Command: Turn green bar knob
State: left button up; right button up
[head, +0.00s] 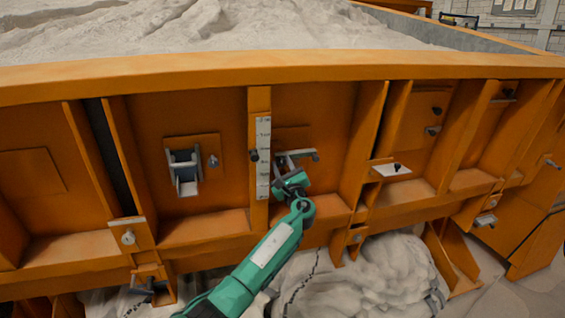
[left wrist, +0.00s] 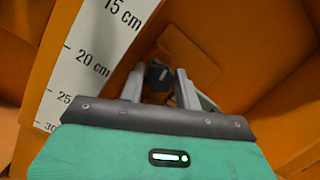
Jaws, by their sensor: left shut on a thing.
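My left gripper (head: 292,161) reaches up to the orange side wall, just right of the white ruler strip. In the left wrist view its two grey fingers (left wrist: 158,80) stand on either side of a small dark knob-like piece (left wrist: 157,74), and they are shut on it. The fingers and palm hide most of the held piece, and its green colour does not show clearly. A sliver of pale green (left wrist: 207,102) shows beside the right finger; I cannot tell what it belongs to. My right gripper is not in view.
The white ruler strip (head: 263,135) stands close left of my gripper. Orange ribs (head: 367,130) jut out on both sides. A grey bracket (head: 184,170) sits on the panel to the left. A white plate with a knob (head: 393,169) is at the right. Sand fills the bed above.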

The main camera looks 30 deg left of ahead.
pick_arm(q)
jog(key=shift+m, duration=0.5)
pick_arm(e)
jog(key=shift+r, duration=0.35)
pick_arm(q)
jog(key=o, duration=0.9)
jog(key=b+v, duration=0.3)
jog(key=v, duration=1)
jog(key=shift+s+d, duration=0.2)
jog(key=shift+d, duration=0.1)
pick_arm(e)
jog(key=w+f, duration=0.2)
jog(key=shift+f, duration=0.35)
pick_arm(q)
jog(key=shift+f, duration=0.15)
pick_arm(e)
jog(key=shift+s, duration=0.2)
